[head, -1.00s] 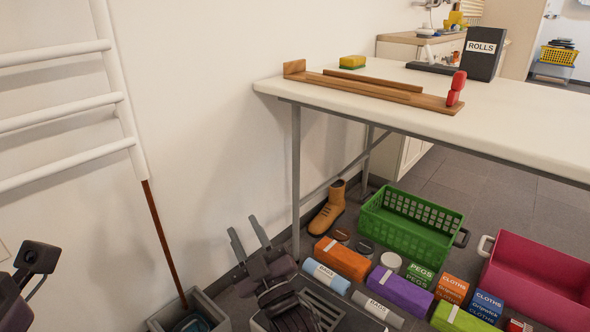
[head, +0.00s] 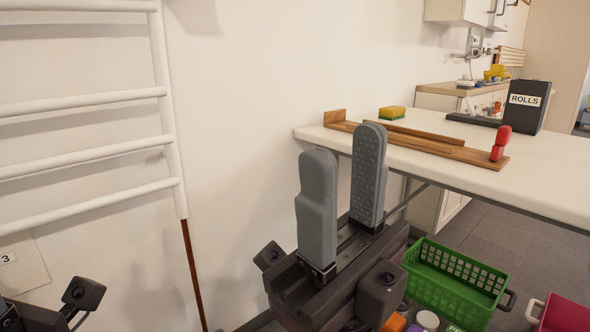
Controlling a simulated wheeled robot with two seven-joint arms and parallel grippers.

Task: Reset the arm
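My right gripper (head: 342,195) stands upright in the middle of the head view, close to the camera. Its two grey fingers are spread apart with nothing between them. It stands in front of the near end of the table and hides part of the floor. Only a dark part of my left arm shows at the bottom left corner; its fingers are out of the picture.
A white table (head: 565,190) carries a wooden rack (head: 420,146), a yellow-green sponge (head: 392,113) and a black ROLLS box (head: 526,108). A green basket (head: 455,285) and a pink bin (head: 563,314) are on the floor. A white rail ladder (head: 85,155) is at the left wall.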

